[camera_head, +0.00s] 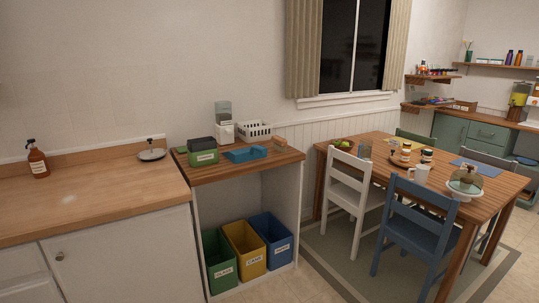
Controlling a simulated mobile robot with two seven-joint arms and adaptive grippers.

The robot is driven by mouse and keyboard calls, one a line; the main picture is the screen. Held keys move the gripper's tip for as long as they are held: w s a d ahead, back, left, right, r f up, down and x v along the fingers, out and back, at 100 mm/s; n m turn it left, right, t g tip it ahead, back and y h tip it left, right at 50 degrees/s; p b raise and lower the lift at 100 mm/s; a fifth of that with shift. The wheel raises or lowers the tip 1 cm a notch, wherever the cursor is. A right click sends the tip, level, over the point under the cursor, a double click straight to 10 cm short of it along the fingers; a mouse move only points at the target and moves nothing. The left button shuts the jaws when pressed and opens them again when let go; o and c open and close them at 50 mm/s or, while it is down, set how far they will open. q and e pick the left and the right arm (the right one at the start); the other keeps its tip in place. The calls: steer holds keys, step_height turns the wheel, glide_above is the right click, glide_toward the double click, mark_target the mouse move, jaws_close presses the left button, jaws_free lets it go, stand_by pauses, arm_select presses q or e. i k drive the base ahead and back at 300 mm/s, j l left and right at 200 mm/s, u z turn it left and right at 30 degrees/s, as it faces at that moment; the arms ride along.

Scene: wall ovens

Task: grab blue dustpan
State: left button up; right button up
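A shallow blue object (245,154), which looks like the blue dustpan, lies on the wooden top of the open shelf unit (222,172) in the middle of the view. It is near the front of that top, to the right of a dark green box with a label (203,156). It is small in the picture, so its handle and exact shape are hard to tell. Neither of my grippers is in view.
A white basket (254,130) and a white dispenser (224,129) stand behind the blue object. Green (219,262), yellow (245,249) and blue (271,240) bins sit below. A dining table (463,205) with chairs stands right. The left counter (90,190) is mostly clear.

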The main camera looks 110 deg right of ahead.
mark_target(237, 156)
steer(key=l+z, duration=0.1)
steer(key=z, duration=3.35)
steer(key=i+l, duration=0.2)
steer(key=i, duration=0.15)
steer(key=i+l+u, duration=0.1)
steer(key=i, duration=0.3)
steer(key=i+l, duration=0.25)
steer(key=i, duration=0.1)
